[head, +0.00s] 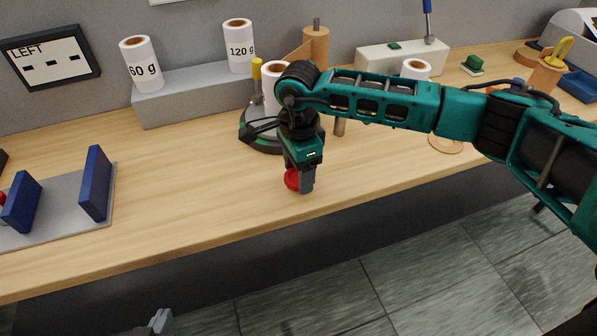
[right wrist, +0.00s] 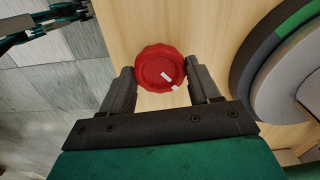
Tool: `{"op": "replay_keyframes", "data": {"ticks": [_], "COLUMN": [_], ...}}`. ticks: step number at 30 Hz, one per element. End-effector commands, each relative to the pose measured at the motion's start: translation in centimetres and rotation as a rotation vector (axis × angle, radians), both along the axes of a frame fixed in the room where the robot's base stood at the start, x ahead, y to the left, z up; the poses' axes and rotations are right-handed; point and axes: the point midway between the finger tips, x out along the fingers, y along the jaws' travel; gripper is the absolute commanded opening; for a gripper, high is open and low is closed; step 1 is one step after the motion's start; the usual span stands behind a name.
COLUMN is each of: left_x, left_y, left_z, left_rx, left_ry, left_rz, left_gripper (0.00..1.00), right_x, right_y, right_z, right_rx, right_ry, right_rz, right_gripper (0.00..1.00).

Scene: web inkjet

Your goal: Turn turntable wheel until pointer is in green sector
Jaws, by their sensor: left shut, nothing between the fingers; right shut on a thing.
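The red wheel (head: 292,180) is at the front of the bench, mostly behind my right gripper (head: 304,188), which points down over it. The round turntable (head: 253,142) with a dark rim stands behind my right wrist. The right wrist view shows its green sector (right wrist: 294,14) at the rim. I cannot make out the pointer. My left gripper (head: 161,320) is shut and empty at the bottom edge.
A white roll (head: 270,85) and a yellow-topped post (head: 257,72) stand at the turntable. Rolls marked 60 g (head: 141,68) and 120 g (head: 239,48) stand on a grey block. A grey plate with blue uprights (head: 96,183) is at left. The bench front between is clear.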

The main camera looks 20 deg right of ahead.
Motion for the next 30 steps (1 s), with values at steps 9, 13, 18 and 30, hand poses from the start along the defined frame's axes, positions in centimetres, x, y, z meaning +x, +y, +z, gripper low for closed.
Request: {"op": "replay_keyframes", "data": {"ticks": [9,13,18,30], "left_x": [0.0,0.0,0.0,0.0], "left_y": [0.0,0.0,0.0,0.0], "left_z": [-1.0,-1.2,-1.5,-1.9], "left_rx": [0.000,0.000,0.000,0.000], "left_ry": [0.000,0.000,-0.001,-0.001], "left_rz": [0.000,0.000,0.000,0.000], "left_gripper": [0.00,0.00,0.00,0.00], "right_x": [0.1,0.0,0.0,0.0], "right_y": [-0.1,-0.1,-0.1,-0.1], "right_z": [0.0,0.0,0.0,0.1], "right_rx": [-0.001,-0.001,-0.001,-0.001], "right_ry": [-0.002,-0.002,-0.002,-0.002], "right_rz": [-0.301,-0.425,-0.586,-0.967], "right_gripper": [0.31,0.31,0.31,0.31]}}
